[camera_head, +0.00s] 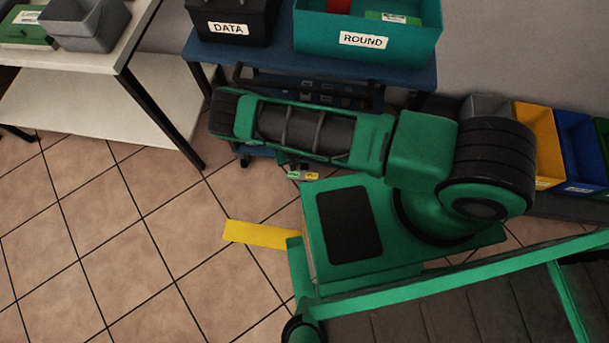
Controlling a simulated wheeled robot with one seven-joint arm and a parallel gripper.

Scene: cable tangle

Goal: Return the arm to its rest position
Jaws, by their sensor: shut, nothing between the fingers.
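My green and black arm (305,133) lies folded across the middle of the head view. It reaches left from its thick shoulder joint at the right, above my green base. I cannot make out my gripper's fingers; the arm's far end is not clearly seen, and the arm links cover part of the area behind them. No object is seen held by the arm.
A blue table (270,55) behind the arm carries a black DATA bin (205,24) and a teal ROUND bin (415,42). A white table (118,48) stands left. Yellow (538,118) and blue (578,150) bins stand right. Tiled floor (110,240) is clear at left.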

